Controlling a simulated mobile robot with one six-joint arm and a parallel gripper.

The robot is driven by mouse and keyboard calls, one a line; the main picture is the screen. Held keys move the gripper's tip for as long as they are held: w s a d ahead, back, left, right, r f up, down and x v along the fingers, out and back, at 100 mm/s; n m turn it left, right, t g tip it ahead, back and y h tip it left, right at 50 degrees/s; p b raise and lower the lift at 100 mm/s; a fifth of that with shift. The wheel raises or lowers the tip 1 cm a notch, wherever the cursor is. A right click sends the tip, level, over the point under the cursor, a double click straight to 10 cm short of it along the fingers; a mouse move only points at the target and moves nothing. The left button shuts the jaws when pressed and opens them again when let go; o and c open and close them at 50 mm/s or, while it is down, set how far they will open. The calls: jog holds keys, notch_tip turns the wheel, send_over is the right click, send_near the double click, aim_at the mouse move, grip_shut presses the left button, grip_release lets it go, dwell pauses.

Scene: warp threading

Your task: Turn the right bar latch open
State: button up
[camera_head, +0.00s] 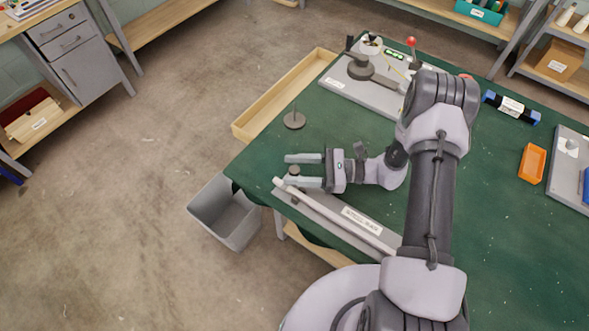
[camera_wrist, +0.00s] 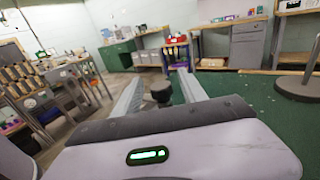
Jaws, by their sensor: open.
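A long pale bar on a grey base with a white label (camera_head: 360,220) lies along the table's near edge, its left end by my gripper. The label is too small to read. My gripper (camera_head: 293,170) is open, lying level and pointing left, with its two pale fingers apart. A small dark round knob (camera_head: 295,171) shows between the fingers; in the wrist view the knob (camera_wrist: 161,92) also sits between them, with visible gaps at both sides. I cannot tell whether this knob is the right bar latch. My arm hides part of the bar's right end.
A grey board with dark fittings (camera_head: 350,95) lies farther back. A grey bin (camera_head: 225,215) stands beyond the table's left edge. An orange tray (camera_head: 532,163) lies right.

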jog(key=shift+a, duration=0.1)
grip_shut()
jog(key=shift+g, duration=0.3)
jog(key=shift+f+n+g+b, duration=0.2)
jog(key=shift+n+g+b, duration=0.8)
jog(key=shift+g+b, duration=0.15)
jog(key=n+g+b, duration=0.1)
jog(key=n+g, duration=0.1)
jog(key=g, duration=0.2)
jog(key=shift+h+b, duration=0.4)
jog(key=n+g+h, duration=0.1)
jog(key=g, duration=0.1)
jog(key=n+g+h, duration=0.1)
jog(key=n+g, duration=0.1)
jog(key=shift+r+b, duration=0.2)
jog(key=shift+b, duration=0.1)
jog(key=shift+n+g+h, duration=0.6)
jog(key=shift+n+g, duration=0.1)
jog(key=shift+g, duration=0.15)
jog(key=shift+n, duration=0.3)
